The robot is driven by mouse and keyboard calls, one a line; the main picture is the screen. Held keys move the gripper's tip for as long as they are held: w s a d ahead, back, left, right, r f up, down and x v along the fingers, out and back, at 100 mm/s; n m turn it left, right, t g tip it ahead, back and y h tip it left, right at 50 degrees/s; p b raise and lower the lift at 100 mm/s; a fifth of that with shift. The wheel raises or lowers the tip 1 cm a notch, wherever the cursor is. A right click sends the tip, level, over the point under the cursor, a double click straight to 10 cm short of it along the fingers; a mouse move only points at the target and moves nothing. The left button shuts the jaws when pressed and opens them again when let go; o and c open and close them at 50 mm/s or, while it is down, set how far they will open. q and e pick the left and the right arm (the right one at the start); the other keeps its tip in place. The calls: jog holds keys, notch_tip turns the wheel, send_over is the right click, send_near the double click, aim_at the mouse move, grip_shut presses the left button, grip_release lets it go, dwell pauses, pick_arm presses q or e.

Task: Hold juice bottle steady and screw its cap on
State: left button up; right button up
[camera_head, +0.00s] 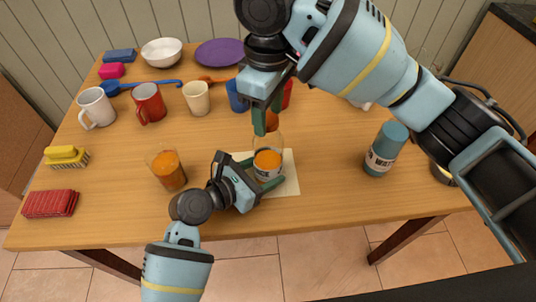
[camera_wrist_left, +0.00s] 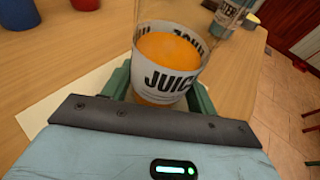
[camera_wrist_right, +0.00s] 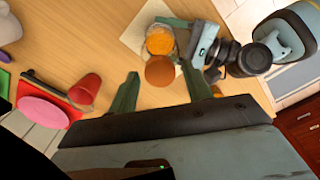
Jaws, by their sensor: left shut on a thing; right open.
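The clear juice bottle (camera_head: 267,163), with orange juice and a white JUICE label, stands on a pale mat (camera_head: 289,186). My left gripper (camera_head: 263,174) is shut around its lower part; the label also shows between its fingers in the left wrist view (camera_wrist_left: 168,82).
A glass of orange drink (camera_head: 167,171) stands left of my left gripper. A blue-grey water bottle (camera_head: 386,150) stands to the right. Mugs, a white bowl (camera_head: 161,52) and a purple plate (camera_head: 220,52) fill the back.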

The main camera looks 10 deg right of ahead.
jog(key=n, duration=0.4)
jog(key=shift+c, duration=0.4)
jog(key=c, duration=0.9)
jog(key=shift+o, duration=0.2)
jog(key=m, duration=0.4)
jog(key=shift+m, duration=0.3)
jog(key=shift+m, duration=2.2)
